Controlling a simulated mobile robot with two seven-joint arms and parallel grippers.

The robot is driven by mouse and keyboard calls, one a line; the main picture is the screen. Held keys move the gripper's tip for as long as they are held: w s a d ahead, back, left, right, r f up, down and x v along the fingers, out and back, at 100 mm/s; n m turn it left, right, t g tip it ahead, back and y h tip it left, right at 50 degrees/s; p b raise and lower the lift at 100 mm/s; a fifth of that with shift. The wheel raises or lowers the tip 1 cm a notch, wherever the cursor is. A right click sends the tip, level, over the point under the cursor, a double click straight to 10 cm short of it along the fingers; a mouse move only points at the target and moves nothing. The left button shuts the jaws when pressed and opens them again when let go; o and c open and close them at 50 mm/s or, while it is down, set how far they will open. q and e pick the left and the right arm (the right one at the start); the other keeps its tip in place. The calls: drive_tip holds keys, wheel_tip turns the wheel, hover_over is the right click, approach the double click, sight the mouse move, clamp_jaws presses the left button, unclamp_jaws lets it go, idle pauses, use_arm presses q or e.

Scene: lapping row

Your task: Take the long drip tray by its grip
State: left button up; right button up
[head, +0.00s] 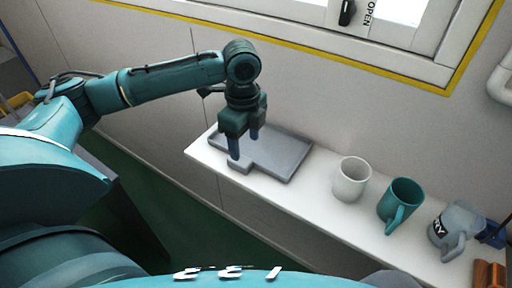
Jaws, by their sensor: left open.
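The long drip tray (286,158) is grey and shallow with a low rim. It lies flat at the left end of the white shelf. Its grip (240,166) is a short grey block on the near edge. My left gripper (244,150) points down over the tray's near left part, with its fingers apart. One fingertip shows close to the grip; I cannot tell whether it touches. The gripper hides part of the tray's left side. My right gripper is not in view.
On the white shelf (328,218), right of the tray, stand a white mug (351,180), a teal mug (401,203) and a grey mug-like vessel (455,228). A brown block (488,274) sits at the far right. The wall with a yellow-edged window rises behind.

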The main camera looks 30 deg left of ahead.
sight(244, 161)
use_arm(q)
drive_tip(key=f, duration=0.5)
drive_tip(key=shift+s+f, duration=0.15)
drive_tip(key=shift+s, duration=0.2)
drive_tip(key=c, duration=1.2)
